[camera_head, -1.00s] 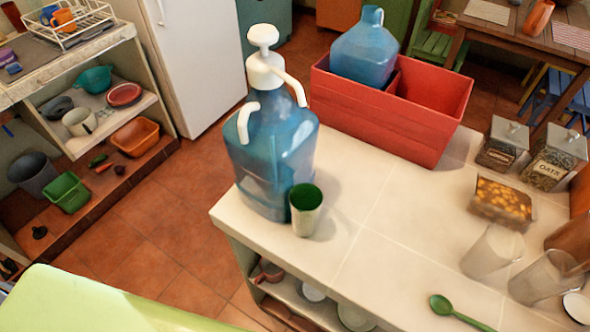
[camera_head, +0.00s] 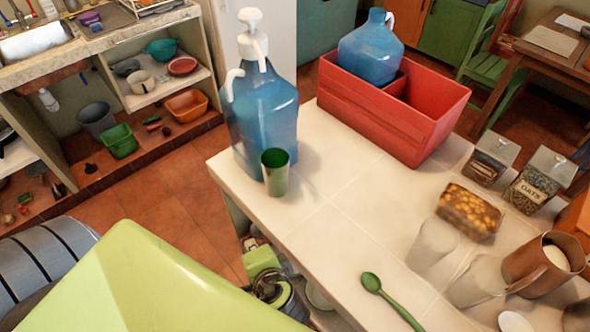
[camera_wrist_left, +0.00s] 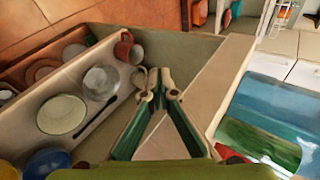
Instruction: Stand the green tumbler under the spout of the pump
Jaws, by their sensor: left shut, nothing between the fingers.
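The blue pump jug (camera_head: 262,110) stands on the near left corner of the counter, with a white pump head on top. Its white spout (camera_head: 262,58) points down toward me. The green tumbler (camera_head: 276,178) stands upright on the counter in front of the jug's base, close to it. It is below the spout in the picture; I cannot tell if it is directly under it. My left gripper (camera_head: 262,262) is below the counter edge, beside the shelf and apart from the tumbler. In the left wrist view its fingers (camera_wrist_left: 158,80) are shut and empty. My right gripper is not in view.
A red crate (camera_head: 425,125) with another blue jug (camera_head: 369,47) stands behind. Jars, a nut container (camera_head: 469,211), clear glasses, a copper-coloured pitcher (camera_head: 543,263) and a green spoon (camera_head: 392,300) occupy the right. The counter middle is clear. Dishes fill the shelf below (camera_wrist_left: 90,90).

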